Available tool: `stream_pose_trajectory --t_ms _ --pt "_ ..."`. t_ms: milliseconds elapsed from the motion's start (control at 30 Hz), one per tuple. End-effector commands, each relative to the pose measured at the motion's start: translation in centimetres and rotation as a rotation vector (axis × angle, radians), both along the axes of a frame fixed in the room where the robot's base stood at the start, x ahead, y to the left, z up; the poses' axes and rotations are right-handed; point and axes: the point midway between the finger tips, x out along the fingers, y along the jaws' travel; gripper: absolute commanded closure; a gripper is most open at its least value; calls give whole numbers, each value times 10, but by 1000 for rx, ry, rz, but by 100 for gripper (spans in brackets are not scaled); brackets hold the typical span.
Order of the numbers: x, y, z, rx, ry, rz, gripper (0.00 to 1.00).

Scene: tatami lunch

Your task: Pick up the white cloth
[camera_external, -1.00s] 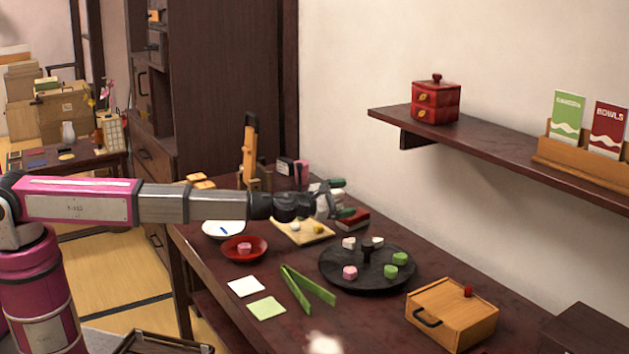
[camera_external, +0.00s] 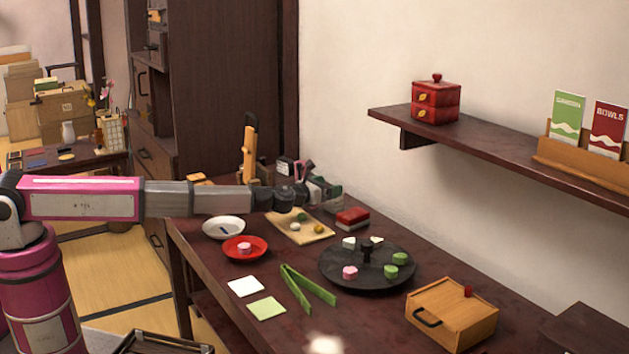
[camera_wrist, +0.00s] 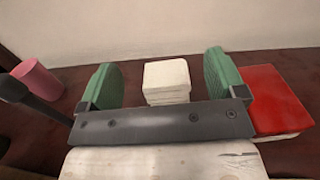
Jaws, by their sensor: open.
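In the wrist view, a white folded stack (camera_wrist: 167,80), which looks like the white cloth, lies on the dark table near the wall. It sits between the two green fingertips of my gripper (camera_wrist: 165,88), apart from both. My gripper is open and empty. In the external view, my gripper (camera_external: 326,188) is above the far end of the table, and I cannot make out the stack there. A flat white square (camera_external: 246,286) lies near the table's front left edge, far from my gripper.
A red box (camera_wrist: 275,98) is close right of my gripper, and a pink cup (camera_wrist: 37,79) stands left. A light board (camera_external: 283,234) with small items lies below the gripper. Behind are a wall and a shelf (camera_external: 500,148). A black round tray (camera_external: 345,278) holds several sweets.

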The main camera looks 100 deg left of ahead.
Motion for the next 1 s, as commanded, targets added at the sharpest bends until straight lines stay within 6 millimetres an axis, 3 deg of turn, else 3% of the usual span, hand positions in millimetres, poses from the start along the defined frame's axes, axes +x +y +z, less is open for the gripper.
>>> stream_pose_trajectory --t_ms 133,333,667,833,1000 --pt "1 0 -27 0 3 1 11" --pt "18 20 -25 1 0 -1 11" --pt "19 23 -24 1 1 -1 11" --pt "19 23 -24 1 1 -1 64" --pt "19 23 -24 1 0 -1 64"
